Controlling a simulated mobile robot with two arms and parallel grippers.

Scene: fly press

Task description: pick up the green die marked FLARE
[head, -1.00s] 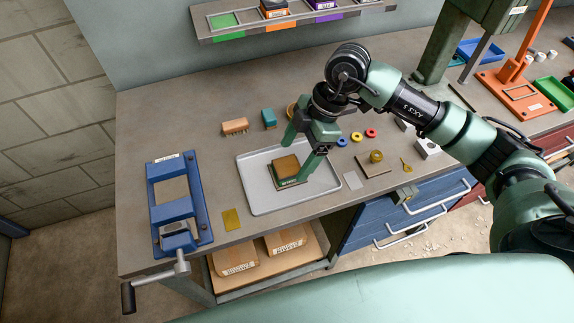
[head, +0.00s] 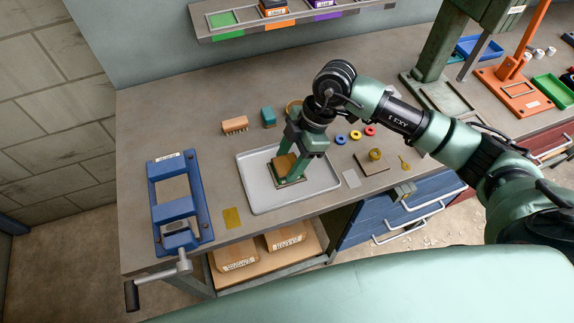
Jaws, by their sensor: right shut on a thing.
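The green die (head: 291,183), a flat dark green plate with a tan block on top and a small pale label on its front edge, is at the middle of the grey tray (head: 256,196). The label is too small to read. My right gripper (head: 288,166) reaches down from above and is shut on the die, one finger on each side. The fingers hide part of the tan block. I cannot tell whether the die touches the tray or is just clear of it. My left gripper is not in view.
A blue vise-like fixture (head: 174,209) with a crank stands at the left. A shelf (head: 285,27) hangs above.

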